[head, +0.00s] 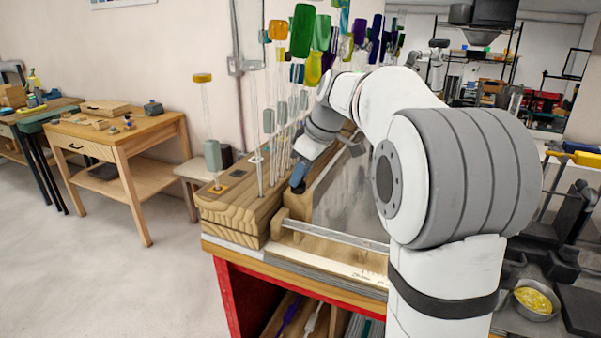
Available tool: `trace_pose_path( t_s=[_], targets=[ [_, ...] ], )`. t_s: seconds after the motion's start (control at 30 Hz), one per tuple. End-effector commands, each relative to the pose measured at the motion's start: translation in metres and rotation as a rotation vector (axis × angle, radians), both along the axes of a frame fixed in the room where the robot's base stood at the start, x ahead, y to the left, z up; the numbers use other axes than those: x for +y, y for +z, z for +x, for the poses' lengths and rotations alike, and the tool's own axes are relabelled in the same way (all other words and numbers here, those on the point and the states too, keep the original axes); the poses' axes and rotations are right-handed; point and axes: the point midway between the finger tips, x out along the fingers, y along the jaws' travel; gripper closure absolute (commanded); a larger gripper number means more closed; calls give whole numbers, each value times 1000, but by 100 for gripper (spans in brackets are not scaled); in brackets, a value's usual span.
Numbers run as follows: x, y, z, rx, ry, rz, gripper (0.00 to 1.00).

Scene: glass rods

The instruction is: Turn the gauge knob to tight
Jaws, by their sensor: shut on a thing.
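My gripper (298,185) points down and to the left at the wooden end block (293,213) of a gauge frame on the bench. It is shut on the gauge knob, at the top of this block. The knob is mostly hidden behind the fingers, and its setting cannot be read. A glass rod (335,238) lies level along the front of the frame, above a pale wooden base (330,258) with small markings.
A wooden rack block (235,215) just left of the gauge holds several upright glass rods with coloured tops (302,30). They stand close to my wrist. A wooden side table (115,130) stands further left, with clear floor before it.

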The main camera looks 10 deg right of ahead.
Motion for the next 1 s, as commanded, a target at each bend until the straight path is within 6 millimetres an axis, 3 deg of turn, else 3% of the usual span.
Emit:
trace_pose_path(
  t_s=[0.47,0.5,0.73,1.0],
  targets=[
    [-2,1,1,-4,85,-1,90],
    [-2,1,1,-4,84,-1,65],
    [-1,1,1,-2,84,-1,46],
    [-2,2,1,-2,84,-1,46]
  ],
)
